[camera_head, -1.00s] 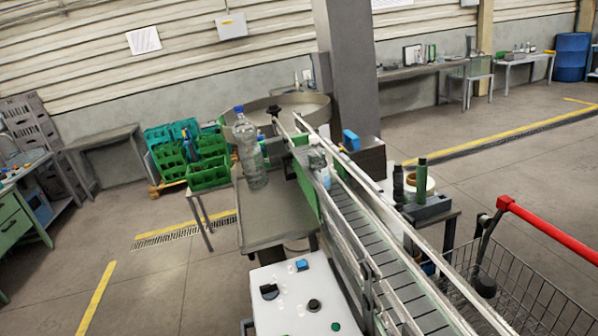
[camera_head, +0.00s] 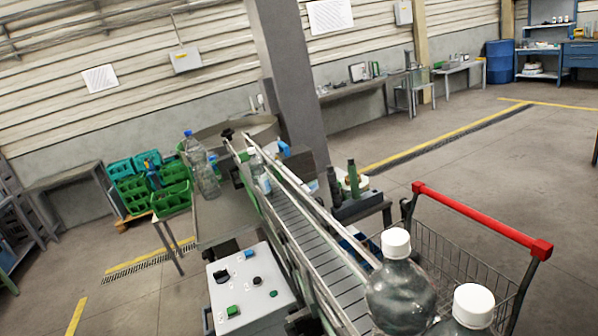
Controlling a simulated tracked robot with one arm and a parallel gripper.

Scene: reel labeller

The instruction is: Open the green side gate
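A narrow green panel (camera_head: 247,184), which may be the green side gate, stands along the left side of the conveyor (camera_head: 305,240) near its far end. It is small and partly hidden by the rail, so I cannot tell whether it is open or closed. A clear bottle (camera_head: 262,176) stands on the belt beside it. My gripper is not in view.
A white control box (camera_head: 250,284) with buttons stands left of the conveyor. Large white-capped bottles (camera_head: 400,290) are close at bottom right. A red-handled cart (camera_head: 480,222) stands to the right. A blue-capped bottle (camera_head: 203,172) and green crates (camera_head: 172,198) are at left.

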